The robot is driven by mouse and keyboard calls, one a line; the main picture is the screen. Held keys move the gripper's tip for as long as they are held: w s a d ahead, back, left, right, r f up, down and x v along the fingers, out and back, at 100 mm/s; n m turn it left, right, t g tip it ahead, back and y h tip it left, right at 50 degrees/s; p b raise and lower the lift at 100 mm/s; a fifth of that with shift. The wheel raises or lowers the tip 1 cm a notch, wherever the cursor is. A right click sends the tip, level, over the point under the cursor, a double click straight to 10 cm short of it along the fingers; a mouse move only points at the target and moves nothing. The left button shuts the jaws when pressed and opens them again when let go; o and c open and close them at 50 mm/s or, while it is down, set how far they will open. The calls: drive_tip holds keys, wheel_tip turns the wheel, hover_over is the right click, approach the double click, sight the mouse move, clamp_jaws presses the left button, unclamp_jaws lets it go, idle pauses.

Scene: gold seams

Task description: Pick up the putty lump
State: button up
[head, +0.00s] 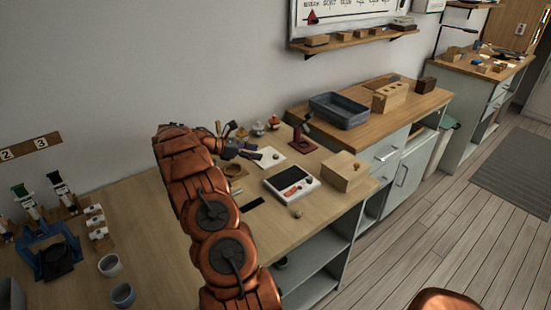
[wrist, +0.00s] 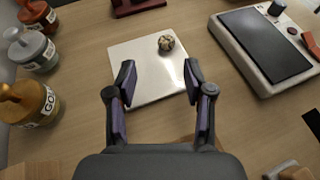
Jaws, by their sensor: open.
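A small mottled brown-and-pale lump, which looks like the putty lump (wrist: 166,43), sits on the far right part of a white square tile (wrist: 135,62) in the wrist view. In the head view the lump (head: 276,156) is tiny on the tile (head: 266,161). My gripper (wrist: 158,75) is open and empty, its fingertips over the near part of the tile, with the lump beyond them. In the head view my gripper (head: 252,153) is just left of the tile, partly hidden by my arm.
A white scale-like device (wrist: 262,45) with a dark plate stands right of the tile. Several jars (wrist: 28,100), one labelled gold, line the left. A dark red stand (head: 300,142) is behind. A wooden block (head: 345,172) stands at the bench's right end.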

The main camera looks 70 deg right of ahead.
sight(276, 155)
drive_tip(key=shift+x, duration=1.4)
drive_tip(key=s, duration=0.1)
drive_tip(key=s+d+p, duration=0.1)
drive_tip(key=s, duration=0.1)
drive_tip(key=shift+s+d+f+p, duration=0.3)
drive_tip(key=shift+d+p, duration=0.1)
drive_tip(key=shift+s+d+f, duration=0.25)
drive_tip(key=shift+s+d, duration=0.05)
drive_tip(key=c, duration=0.9)
drive_tip(key=shift+c, duration=0.2)
